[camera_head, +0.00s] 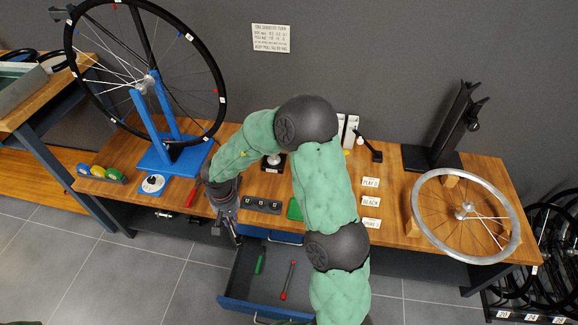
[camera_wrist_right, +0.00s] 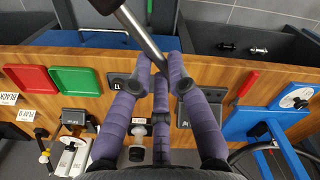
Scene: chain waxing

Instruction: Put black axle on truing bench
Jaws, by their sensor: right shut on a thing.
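My right gripper (camera_head: 232,238) is at the bench's front edge, beside the open drawer. In the right wrist view the fingers (camera_wrist_right: 160,66) are shut on a grey rod (camera_wrist_right: 143,37) with a dark end, held tilted. I cannot tell whether this is the black axle. The wooden bench (camera_head: 125,148) carries a blue truing stand (camera_head: 158,150) with a wheel. My left gripper is out of view.
The open blue drawer (camera_head: 237,270) holds a green tool (camera_head: 259,264) and a red-handled tool (camera_head: 288,280). A silver wheel (camera_head: 424,222) lies on supports at the right. A red tray (camera_wrist_right: 33,79) and a green tray (camera_wrist_right: 76,80) are on the bench.

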